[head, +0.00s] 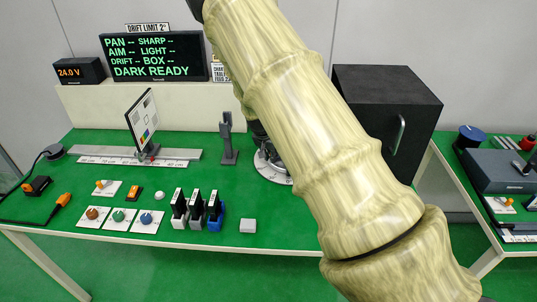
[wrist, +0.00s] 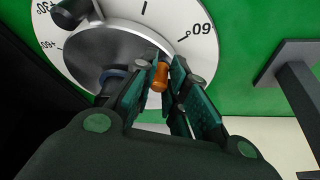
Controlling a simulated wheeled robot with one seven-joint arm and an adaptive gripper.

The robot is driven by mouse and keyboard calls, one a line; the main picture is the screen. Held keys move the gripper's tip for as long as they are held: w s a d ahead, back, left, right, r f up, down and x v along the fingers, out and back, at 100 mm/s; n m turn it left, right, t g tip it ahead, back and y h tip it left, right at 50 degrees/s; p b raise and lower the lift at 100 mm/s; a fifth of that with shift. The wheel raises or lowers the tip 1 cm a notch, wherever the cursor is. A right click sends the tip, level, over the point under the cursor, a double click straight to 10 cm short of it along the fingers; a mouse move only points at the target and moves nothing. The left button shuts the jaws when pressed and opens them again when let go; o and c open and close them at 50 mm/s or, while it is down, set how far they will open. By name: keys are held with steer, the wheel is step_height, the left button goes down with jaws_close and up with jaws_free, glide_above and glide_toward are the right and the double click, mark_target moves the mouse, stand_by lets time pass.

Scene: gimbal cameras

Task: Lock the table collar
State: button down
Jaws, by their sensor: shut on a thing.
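In the wrist view my gripper (wrist: 158,82) is shut on a small orange-brown knob (wrist: 160,72) at the side of a grey round collar (wrist: 112,55). The collar sits on a white dial plate (wrist: 175,20) with black angle marks. A dark cylindrical part (wrist: 70,12) stands out over the dial at the upper left. In the head view the white dial (head: 268,172) shows only in part.
A grey post on a foot (head: 228,145) stands left of the dial. A test chart (head: 141,122) stands on a rail behind. A black box with a handle (head: 385,110) stands to the right. Several small blocks and coloured knobs occupy the green table's front left.

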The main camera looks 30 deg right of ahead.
steer(key=shift+d, duration=0.15)
steer(key=c, duration=1.4)
jaws_free()
steer(key=shift+s, duration=0.1)
steer(key=shift+r, duration=0.15)
steer(key=v, duration=1.1)
steer(key=shift+a+r, duration=0.2)
steer(key=shift+r, duration=0.1)
